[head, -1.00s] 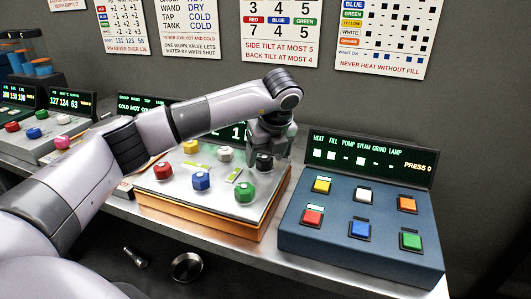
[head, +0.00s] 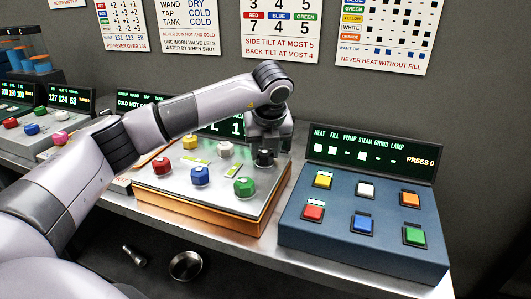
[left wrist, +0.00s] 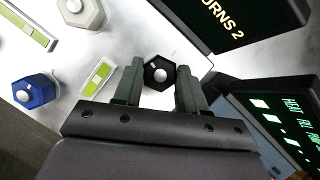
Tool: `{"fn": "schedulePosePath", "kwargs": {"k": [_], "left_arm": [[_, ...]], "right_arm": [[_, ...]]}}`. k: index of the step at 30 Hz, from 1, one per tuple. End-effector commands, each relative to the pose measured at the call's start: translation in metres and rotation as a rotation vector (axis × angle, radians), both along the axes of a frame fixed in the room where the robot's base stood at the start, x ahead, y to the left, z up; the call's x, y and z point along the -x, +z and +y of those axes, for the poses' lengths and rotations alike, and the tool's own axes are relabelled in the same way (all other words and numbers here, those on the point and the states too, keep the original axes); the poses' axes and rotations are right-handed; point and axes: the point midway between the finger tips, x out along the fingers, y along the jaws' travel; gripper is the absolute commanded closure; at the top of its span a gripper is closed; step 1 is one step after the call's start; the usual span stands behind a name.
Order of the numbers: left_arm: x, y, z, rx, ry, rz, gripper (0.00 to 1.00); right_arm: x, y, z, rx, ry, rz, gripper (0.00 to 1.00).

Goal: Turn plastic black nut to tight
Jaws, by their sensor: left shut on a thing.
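The black nut (head: 264,158) is at the back right corner of the plate with the coloured nuts. In the left wrist view the hexagonal black nut (left wrist: 152,84) has a light round centre. My left gripper (head: 265,148) comes down over it from above. In the left wrist view the two dark fingers of my left gripper (left wrist: 158,82) stand on either side of the nut, shut on it. The fingers partly hide the nut in the head view. My right gripper is not in view.
Red, yellow, white, blue (head: 199,175) and green (head: 244,187) nuts stand on the same plate (head: 215,202). A blue button box (head: 330,235) is close on the right. A dark display (head: 225,129) stands behind the plate. Loose parts lie below the bench.

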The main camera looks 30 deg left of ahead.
Motion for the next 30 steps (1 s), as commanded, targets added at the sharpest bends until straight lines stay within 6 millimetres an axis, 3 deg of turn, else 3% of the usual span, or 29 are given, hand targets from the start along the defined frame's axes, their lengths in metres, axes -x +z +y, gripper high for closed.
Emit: {"fn": "schedulePosePath", "kwargs": {"k": [14,30], "left_arm": [[0.002,-0.001,0.003,0.002,-0.449,-0.001,0.89],[0.002,0.002,0.006,0.005,-0.956,-0.002,0.89]], "right_arm": [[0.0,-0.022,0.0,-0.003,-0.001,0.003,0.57],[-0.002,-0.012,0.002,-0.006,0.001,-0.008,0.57]]}}
